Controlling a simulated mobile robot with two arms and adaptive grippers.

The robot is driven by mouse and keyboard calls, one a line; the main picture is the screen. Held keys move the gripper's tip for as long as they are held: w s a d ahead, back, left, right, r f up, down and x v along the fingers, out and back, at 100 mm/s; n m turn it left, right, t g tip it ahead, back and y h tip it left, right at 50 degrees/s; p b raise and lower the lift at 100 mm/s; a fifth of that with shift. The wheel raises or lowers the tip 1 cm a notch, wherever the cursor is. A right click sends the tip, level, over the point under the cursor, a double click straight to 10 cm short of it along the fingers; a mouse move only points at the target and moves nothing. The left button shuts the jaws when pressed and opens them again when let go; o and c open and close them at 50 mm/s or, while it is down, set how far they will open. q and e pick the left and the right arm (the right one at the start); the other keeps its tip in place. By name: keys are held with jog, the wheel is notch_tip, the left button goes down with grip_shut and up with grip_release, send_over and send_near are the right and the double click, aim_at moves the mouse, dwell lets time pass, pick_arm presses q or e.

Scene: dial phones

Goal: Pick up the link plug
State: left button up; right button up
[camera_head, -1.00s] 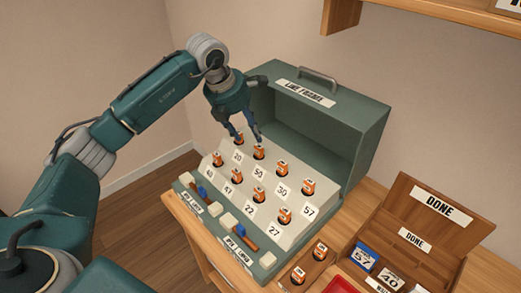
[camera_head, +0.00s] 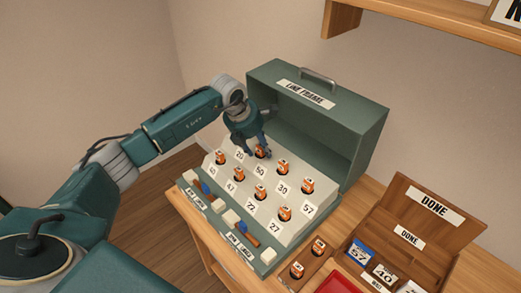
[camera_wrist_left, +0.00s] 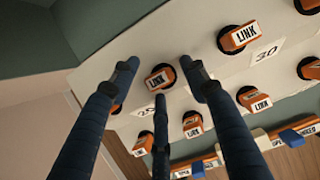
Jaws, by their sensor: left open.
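Several orange plugs marked LINK stand in holes in the sloped white panel (camera_head: 290,228) of the green line frame box. My left gripper (camera_head: 256,150) is open over the upper row. One link plug (camera_head: 262,152) shows at its fingertips, by the label 50. In the left wrist view the open fingers (camera_wrist_left: 160,70) are spread around that link plug (camera_wrist_left: 160,77), with nothing gripped. Whether they touch it I cannot tell. The plug by the label 20 is mostly hidden by the gripper. Another link plug (camera_wrist_left: 238,38) sits by the label 30. My right gripper is not in view.
The box's green hood (camera_head: 345,135) rises behind the panel. Switches with blue and brown handles line its front edge. Two more orange plugs stand in a wooden holder (camera_head: 308,262) at the front right. A wooden DONE rack (camera_head: 435,215) stands at the right.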

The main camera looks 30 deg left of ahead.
aim_at(259, 146)
pick_arm(q)
jog(key=shift+r, duration=0.1)
jog(key=c, duration=1)
jog(key=shift+r, duration=0.1)
jog(key=shift+w+r, duration=0.15)
jog(key=shift+r, duration=0.4)
notch_tip(259, 146, up, 17)
jog(key=b, duration=0.4)
grip_shut()
jog(key=shift+r, duration=0.85)
